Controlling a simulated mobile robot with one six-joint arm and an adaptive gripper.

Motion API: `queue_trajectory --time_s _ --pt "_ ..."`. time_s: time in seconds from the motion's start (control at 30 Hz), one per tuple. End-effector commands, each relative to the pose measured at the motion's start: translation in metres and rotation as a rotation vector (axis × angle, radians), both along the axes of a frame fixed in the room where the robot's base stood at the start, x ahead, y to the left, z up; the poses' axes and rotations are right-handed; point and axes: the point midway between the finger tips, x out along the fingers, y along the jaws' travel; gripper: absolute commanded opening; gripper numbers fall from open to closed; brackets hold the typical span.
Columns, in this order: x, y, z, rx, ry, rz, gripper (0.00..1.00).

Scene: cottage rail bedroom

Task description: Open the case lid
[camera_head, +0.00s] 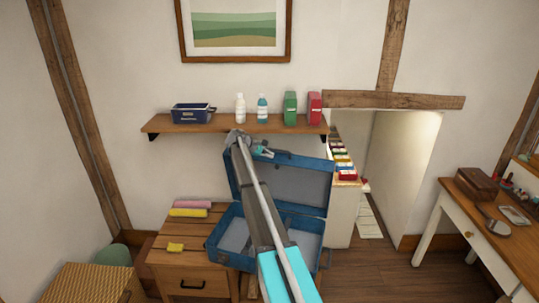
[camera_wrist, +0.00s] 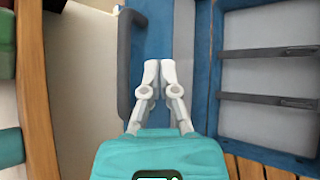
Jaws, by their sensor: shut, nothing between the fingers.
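In the wrist view the lid's blue edge (camera_wrist: 185,30) has a dark grey handle (camera_wrist: 124,70), and dark straps cross the grey lining at right. My gripper (camera_head: 262,152) is at the lid's upper edge, just below the wall shelf. In the wrist view the fingertips (camera_wrist: 159,66) are together and empty, over the blue edge beside the handle; contact cannot be told. My arm hides part of the case.
The wall shelf (camera_head: 165,123) above holds a navy tub (camera_head: 190,114), bottles and boxes. Pink (camera_head: 192,204) and yellow (camera_head: 188,213) items lie on the bedside table (camera_head: 165,258). A desk (camera_head: 475,215) stands at right, with open floor (camera_head: 385,275) between.

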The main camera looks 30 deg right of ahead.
Motion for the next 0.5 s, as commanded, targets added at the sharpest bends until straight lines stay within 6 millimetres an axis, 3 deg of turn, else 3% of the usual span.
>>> queue_trajectory --time_s 0.17,0.5 --pt "-0.041 0.048 -0.016 0.079 -0.078 -0.020 0.00" --pt "-0.150 0.174 -0.053 0.320 -0.269 -0.116 0.00"
